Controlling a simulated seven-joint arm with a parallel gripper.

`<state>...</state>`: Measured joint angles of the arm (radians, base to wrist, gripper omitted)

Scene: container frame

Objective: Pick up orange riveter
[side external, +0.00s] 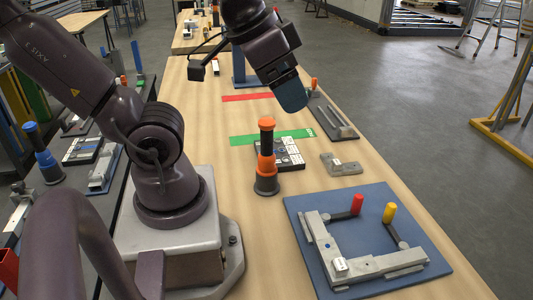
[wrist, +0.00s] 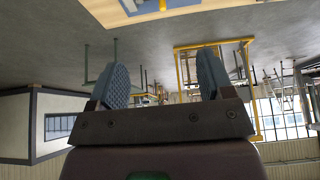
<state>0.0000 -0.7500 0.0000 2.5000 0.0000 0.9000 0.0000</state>
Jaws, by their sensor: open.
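The orange riveter (side external: 266,157) stands upright on the wooden table (side external: 211,190). It has an orange top and middle and a dark round base. My gripper (side external: 292,100) is above and to the right of it in the side view, well apart from it, with blue fingers. In the wrist view my gripper (wrist: 162,82) shows two blue textured fingers spread apart with nothing between them. The wrist view looks out over the floor of the hall, and the riveter is not in it.
A black block with fittings (side external: 288,154) stands close behind the riveter. A grey bracket (side external: 342,165) lies to its right. A blue board (side external: 365,245) with a metal frame and red and yellow handles is in front right. Green tape (side external: 245,139) crosses the table.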

